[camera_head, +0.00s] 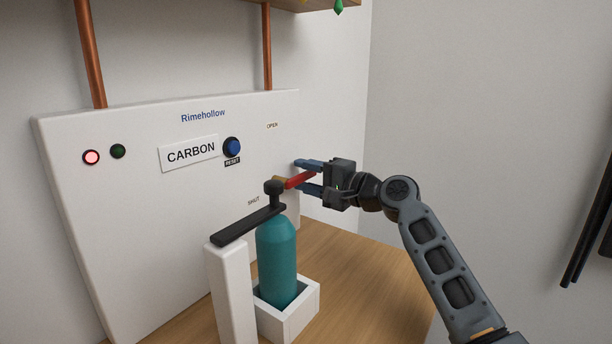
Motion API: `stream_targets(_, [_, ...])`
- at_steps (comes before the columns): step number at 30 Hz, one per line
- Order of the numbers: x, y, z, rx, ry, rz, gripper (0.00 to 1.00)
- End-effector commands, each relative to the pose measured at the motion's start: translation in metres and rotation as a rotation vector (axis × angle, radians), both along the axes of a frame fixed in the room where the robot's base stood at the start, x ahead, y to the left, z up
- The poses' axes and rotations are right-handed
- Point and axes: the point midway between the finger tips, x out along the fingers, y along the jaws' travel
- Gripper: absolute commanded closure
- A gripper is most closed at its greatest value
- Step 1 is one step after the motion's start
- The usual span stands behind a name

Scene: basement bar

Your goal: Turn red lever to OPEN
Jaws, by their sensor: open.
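The red lever (300,179) sticks out to the right from a brass-coloured pivot (278,181) on the white panel, tilted slightly upward. An OPEN label (272,126) is above the pivot and a SHUT label (253,201) is at its lower left. My gripper (308,177) is open, with one blue finger above the lever and one below it. The lever's right end lies between the fingers; I cannot tell whether either finger touches it. Part of the pivot is hidden behind the black bottle top.
A teal bottle (277,262) stands in a white holder (291,321) before the panel (200,240). A black bar (246,226) runs from its top to a white post (230,290). The panel has a blue RESET button (232,147), a lit red lamp (91,157) and a dark green lamp (118,151). The wooden counter (365,275) is clear at right.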

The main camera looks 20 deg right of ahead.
Motion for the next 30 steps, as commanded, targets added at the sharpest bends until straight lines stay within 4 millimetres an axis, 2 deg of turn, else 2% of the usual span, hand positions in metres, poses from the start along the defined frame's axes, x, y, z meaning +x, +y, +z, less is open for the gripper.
stream_targets(8, [0.0014,0.0009,0.0002,-0.001,-0.001,-0.001,0.55])
stream_targets(22, [0.0012,0.0007,-0.0003,0.0,0.0,-0.001,1.0])
stream_targets(30, [0.0011,0.0007,-0.0008,-0.001,0.001,0.0,1.0])
